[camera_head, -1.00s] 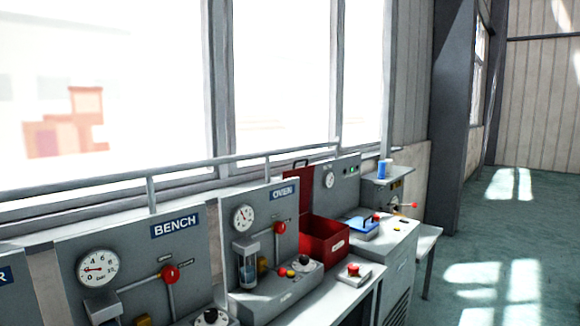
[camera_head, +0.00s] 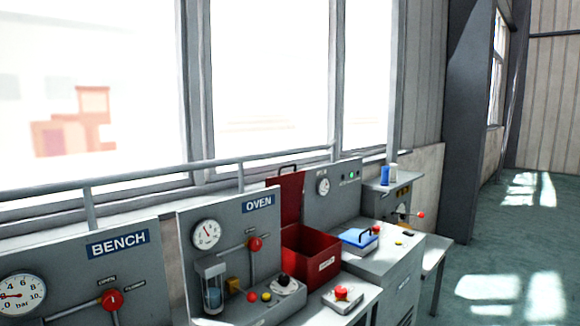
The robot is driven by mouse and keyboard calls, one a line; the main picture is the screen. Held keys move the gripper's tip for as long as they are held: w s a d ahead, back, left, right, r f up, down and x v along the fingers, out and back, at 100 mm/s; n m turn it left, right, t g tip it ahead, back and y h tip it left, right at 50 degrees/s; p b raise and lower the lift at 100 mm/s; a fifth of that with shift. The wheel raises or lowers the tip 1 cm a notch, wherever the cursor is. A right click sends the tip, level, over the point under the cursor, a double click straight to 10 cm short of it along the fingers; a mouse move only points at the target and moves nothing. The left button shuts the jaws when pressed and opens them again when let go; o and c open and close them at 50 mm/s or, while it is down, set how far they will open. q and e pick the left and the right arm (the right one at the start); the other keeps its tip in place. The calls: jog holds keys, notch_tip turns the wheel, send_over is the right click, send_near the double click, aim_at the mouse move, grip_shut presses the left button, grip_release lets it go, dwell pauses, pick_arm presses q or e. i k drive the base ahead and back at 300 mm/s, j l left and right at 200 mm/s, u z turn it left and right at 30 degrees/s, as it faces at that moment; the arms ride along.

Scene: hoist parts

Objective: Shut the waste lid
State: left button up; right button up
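The red waste bin (camera_head: 311,258) stands open on the bench line, between the OVEN panel and the grey unit to its right. It is box-shaped with a small white label on its front. Its red lid (camera_head: 291,197) stands upright at the back, with a dark handle (camera_head: 288,167) at its top edge. The inside of the bin shows from above, but its bottom is hidden. Neither of my grippers is in view.
The OVEN panel (camera_head: 233,238) has a gauge and a red-knobbed lever. A red button box (camera_head: 342,299) sits in front of the bin. A blue-topped device (camera_head: 359,238) is to its right. A rail runs behind. The floor (camera_head: 500,250) at right is clear.

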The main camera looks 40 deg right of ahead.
aim_at(292, 184)
jog(key=l+u, duration=0.1)
jog(key=l, duration=1.75)
